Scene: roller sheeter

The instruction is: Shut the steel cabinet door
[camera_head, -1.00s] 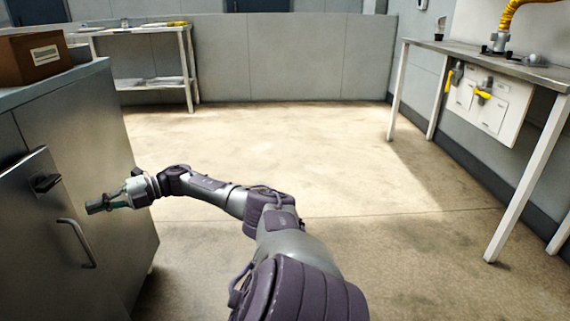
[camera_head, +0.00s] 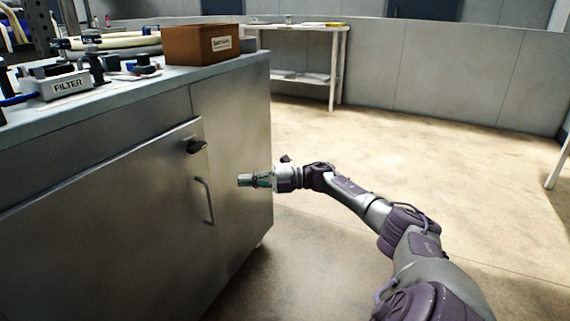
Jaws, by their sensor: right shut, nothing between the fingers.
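The steel cabinet door (camera_head: 110,225) is a grey panel on the cabinet's front at the left. My right gripper (camera_head: 241,180) is shut and empty. In the picture it is just right of the handle, in front of the cabinet; I see no contact with the door. My left gripper is out of view.
The cabinet top (camera_head: 135,88) bears a brown box (camera_head: 196,45), a filter unit (camera_head: 65,85) and hoses. A white-legged table (camera_head: 335,60) stands at the back by a grey low wall (camera_head: 450,62). The floor (camera_head: 400,150) right of the cabinet is clear.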

